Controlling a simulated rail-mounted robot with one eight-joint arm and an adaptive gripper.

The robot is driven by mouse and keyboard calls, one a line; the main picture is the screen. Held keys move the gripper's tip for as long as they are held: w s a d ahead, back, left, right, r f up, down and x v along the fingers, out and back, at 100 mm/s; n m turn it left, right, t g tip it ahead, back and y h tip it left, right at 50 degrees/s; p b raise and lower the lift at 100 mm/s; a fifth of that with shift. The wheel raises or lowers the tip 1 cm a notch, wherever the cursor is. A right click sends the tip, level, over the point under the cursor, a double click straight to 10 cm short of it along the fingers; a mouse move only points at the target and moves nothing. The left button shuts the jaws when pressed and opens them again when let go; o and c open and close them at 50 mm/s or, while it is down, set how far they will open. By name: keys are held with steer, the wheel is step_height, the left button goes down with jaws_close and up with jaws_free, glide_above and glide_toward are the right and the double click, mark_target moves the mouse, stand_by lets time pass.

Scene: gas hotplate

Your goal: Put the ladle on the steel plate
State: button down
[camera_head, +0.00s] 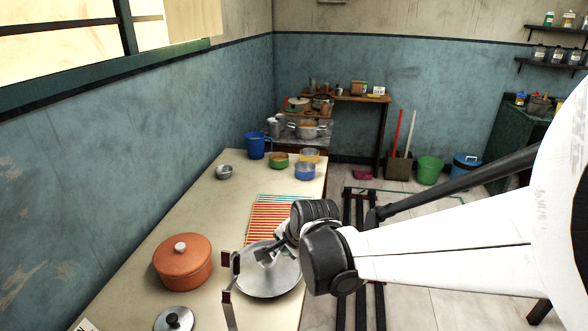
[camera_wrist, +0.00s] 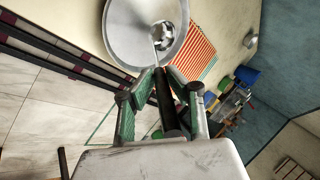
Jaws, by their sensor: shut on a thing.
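The steel plate (camera_head: 268,284) is a round, shiny disc near the front right edge of the long table. It also shows at the top of the wrist view (camera_wrist: 122,28). My gripper (camera_wrist: 160,78) is shut on the dark handle of the ladle (camera_wrist: 166,98). The ladle's metal bowl end shows against the plate's face in the wrist view; whether it touches the plate or hangs above it I cannot tell. In the head view my gripper (camera_head: 280,245) is over the plate's upper part, and my wrist hides most of the ladle.
A striped mat (camera_head: 268,215) lies beyond the plate. An orange lidded pot (camera_head: 183,265) and a steel lid (camera_head: 172,322) are to the left. A thin metal piece with brown tabs (camera_head: 231,309) stands beside the plate. Bowls and a blue mug (camera_head: 257,146) are farther back.

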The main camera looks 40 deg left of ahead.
step_height(320, 180, down, 3)
stand_by(0.3)
steer(key=c, duration=1.7)
jaws_free()
steer(key=shift+f, duration=0.1)
